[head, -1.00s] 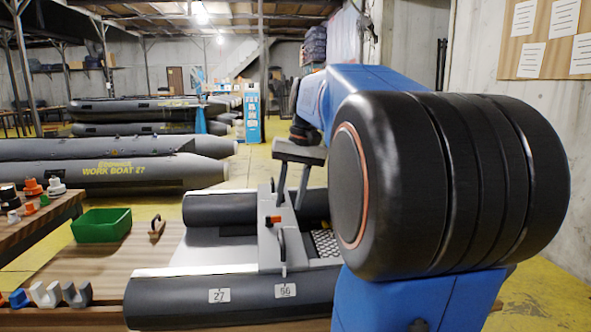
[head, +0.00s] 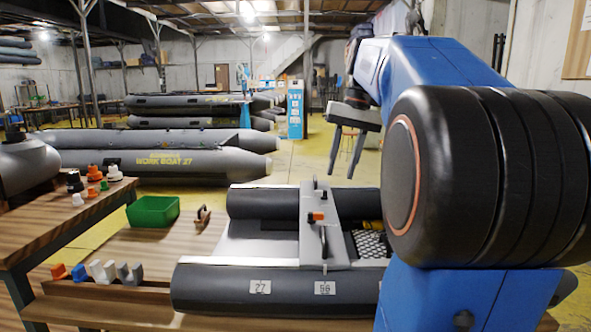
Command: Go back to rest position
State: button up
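My gripper (head: 341,174) is in the air above and behind the small grey inflatable boat model (head: 205,278) on the wooden bench. Its two fingers point down and stand apart, with nothing between them. The fingertips are clear of the boat, whose crosswise grey board (head: 318,255) carries an orange piece (head: 316,217) and dark handles. My blue arm with its large black joint fills the right side and hides the boat's right end.
A green bin (head: 153,211) and a small handled tool (head: 203,216) are on the bench. Coloured clips (head: 103,271) line its front left. A side table (head: 60,220) holds small fittings. Large grey boats (head: 170,165) lie behind. Yellow floor is open beyond the bench.

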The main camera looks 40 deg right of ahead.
jog(key=s+a+f+n+t, duration=0.1)
jog(key=s+a+f+n, duration=0.1)
jog(key=s+a+f, duration=0.2)
jog(key=s+a+f+n+t+h, duration=0.1)
jog(key=s+a+f, duration=0.3)
jog(key=a+f, duration=0.7)
jog(key=s+a+f+n+t, duration=0.1)
jog(key=s+a+f+n, duration=0.3)
jog(key=f, duration=0.9)
jog(key=s+a, duration=0.1)
jog(key=a, duration=0.2)
jog(key=shift+a+t+h, duration=0.2)
jog(key=shift+t+h, duration=0.1)
jog(key=shift+h, duration=0.1)
jog(key=shift+o, duration=0.2)
